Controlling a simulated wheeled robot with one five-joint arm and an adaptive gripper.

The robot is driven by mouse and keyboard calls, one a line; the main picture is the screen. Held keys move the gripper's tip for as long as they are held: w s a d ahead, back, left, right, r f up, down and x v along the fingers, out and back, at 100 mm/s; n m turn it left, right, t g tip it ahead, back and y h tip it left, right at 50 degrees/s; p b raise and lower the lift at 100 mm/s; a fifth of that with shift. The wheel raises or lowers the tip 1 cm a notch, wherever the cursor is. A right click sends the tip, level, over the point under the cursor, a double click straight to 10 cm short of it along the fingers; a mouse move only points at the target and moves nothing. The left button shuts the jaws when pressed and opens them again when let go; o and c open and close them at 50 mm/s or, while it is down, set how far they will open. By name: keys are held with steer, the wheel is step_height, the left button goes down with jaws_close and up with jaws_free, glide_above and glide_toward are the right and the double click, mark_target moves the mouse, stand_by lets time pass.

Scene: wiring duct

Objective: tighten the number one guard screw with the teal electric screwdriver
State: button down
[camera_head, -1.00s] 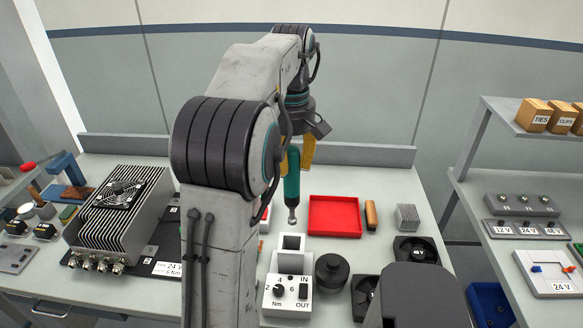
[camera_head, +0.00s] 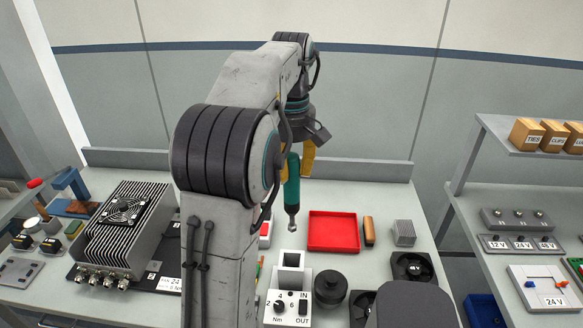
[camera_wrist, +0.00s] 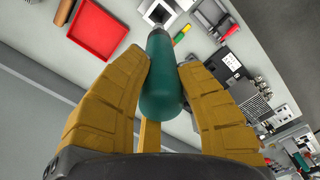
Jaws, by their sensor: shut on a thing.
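The teal electric screwdriver (camera_head: 292,185) hangs upright in my gripper (camera_head: 297,165), its metal tip pointing down above the bench. In the wrist view, the yellow fingers of my gripper (camera_wrist: 162,85) are shut on the teal screwdriver body (camera_wrist: 164,80) from both sides. The finned unit with a fan guard (camera_head: 127,212) stands on a black plate at the left of the bench. The guard screws and their numbers are too small to read, and my arm hides part of the plate's right side.
A red tray (camera_head: 333,232) lies right of the screwdriver. Black fans (camera_head: 412,266) lie further right. A shelf (camera_head: 515,200) stands at the right.

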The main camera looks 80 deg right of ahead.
step_height(320, 180, up, 2)
steer(key=shift+p, duration=0.7)
steer(key=shift+r, duration=2.55)
